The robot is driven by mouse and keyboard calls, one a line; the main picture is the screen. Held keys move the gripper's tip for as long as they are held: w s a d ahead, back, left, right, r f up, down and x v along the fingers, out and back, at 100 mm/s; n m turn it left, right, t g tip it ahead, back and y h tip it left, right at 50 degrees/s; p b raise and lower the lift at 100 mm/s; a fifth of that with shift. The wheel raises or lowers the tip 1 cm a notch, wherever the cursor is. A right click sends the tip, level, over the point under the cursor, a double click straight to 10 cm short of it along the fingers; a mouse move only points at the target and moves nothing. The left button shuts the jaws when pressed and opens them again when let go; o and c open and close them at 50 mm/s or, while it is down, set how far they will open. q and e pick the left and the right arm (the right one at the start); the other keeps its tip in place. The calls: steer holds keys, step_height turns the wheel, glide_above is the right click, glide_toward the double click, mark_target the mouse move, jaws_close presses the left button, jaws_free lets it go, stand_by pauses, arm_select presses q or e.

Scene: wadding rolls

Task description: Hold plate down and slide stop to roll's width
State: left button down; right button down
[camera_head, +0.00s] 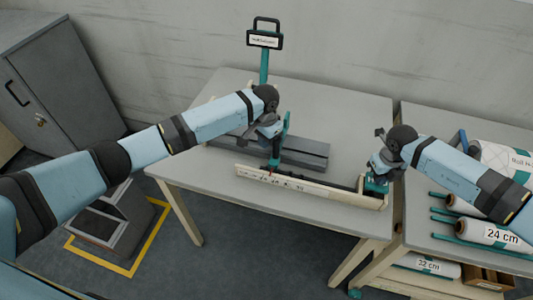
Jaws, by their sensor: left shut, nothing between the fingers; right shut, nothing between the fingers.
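A dark grey plate (305,152) lies on the table, with a teal upright part (287,122) at its middle. A cream ruled bar (310,188) runs along the front. A teal stop (376,187) sits near the bar's right end. My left gripper (274,158) is shut, pointing down over the plate beside the teal part; I cannot tell whether it touches. My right gripper (374,176) is shut with its tips at the teal stop, partly hiding it. Wadding rolls lie at the right, one labelled 24 cm (490,235) and one labelled 32 cm (428,265).
A teal post with a black-framed sign (265,40) stands at the table's back. The grey table (345,110) is clear at back right. A second table (415,230) stands at the right. A grey cabinet (60,80) stands at the left.

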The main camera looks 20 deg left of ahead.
arm_select(q)
steer(key=shift+d, duration=0.75)
arm_select(e)
steer(key=shift+f, duration=0.1)
arm_select(q)
steer(key=shift+a, duration=1.3)
arm_select(e)
step_height(320, 180, up, 8)
stand_by(0.8)
